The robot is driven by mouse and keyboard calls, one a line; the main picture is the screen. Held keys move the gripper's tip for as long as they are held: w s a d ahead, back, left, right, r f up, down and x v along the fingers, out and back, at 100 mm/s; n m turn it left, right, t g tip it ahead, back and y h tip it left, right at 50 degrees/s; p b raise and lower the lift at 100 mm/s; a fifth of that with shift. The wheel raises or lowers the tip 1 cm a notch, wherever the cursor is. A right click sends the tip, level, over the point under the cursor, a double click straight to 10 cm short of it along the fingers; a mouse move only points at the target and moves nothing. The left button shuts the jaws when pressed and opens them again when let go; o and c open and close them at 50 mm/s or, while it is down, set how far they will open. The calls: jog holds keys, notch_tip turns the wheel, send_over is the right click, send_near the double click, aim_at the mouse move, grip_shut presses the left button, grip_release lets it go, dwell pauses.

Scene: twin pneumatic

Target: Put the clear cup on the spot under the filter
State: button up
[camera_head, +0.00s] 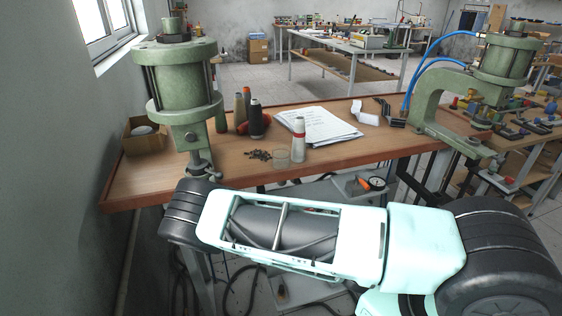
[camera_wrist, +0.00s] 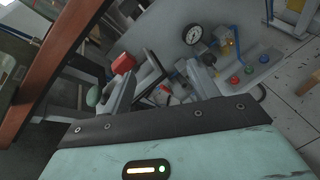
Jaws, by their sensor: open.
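A small clear cup (camera_head: 281,158) stands on the wooden workbench (camera_head: 232,172) in the head view, near the front edge. It is beside a pile of small dark pieces and a white bottle. I cannot make out a filter or a marked spot under one. My gripper (camera_wrist: 160,84) shows in the wrist view with its two fingers apart and nothing between them. It is tilted beyond the edge of the bench, over lower equipment. My gripper does not show in the head view; the clear cup does not show in the wrist view.
Green presses (camera_head: 183,85) stand at the bench's left and right (camera_head: 470,95). A white bottle (camera_head: 298,140), dark pieces (camera_head: 258,155), papers (camera_head: 318,126), dark bottles (camera_head: 256,120) and a cardboard box (camera_head: 143,136) crowd the bench. A gauge (camera_wrist: 194,36) is below the gripper.

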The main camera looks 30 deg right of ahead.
aim_at(284, 157)
jog(key=w+a+r+n+t, duration=0.45)
jog(key=w+r+n, duration=0.25)
jog(key=r, duration=0.5)
jog(key=shift+t+y, duration=0.4)
jog(key=shift+t, duration=0.05)
jog(key=x, duration=1.2)
jog(key=shift+w+a+r, duration=0.1)
jog(key=shift+w+r, duration=0.05)
jog(key=shift+w, duration=0.05)
jog(key=x, duration=0.1)
jog(key=p+x, duration=0.1)
jog(key=x, duration=0.1)
jog(key=p+x, duration=0.1)
jog(key=shift+w+a+r, duration=0.1)
jog(key=shift+w+r, duration=0.15)
jog(key=shift+r, duration=0.05)
jog(key=shift+w+f, duration=0.15)
jog(key=shift+w, duration=0.3)
jog(key=c, duration=0.8)
jog(key=shift+c, duration=0.5)
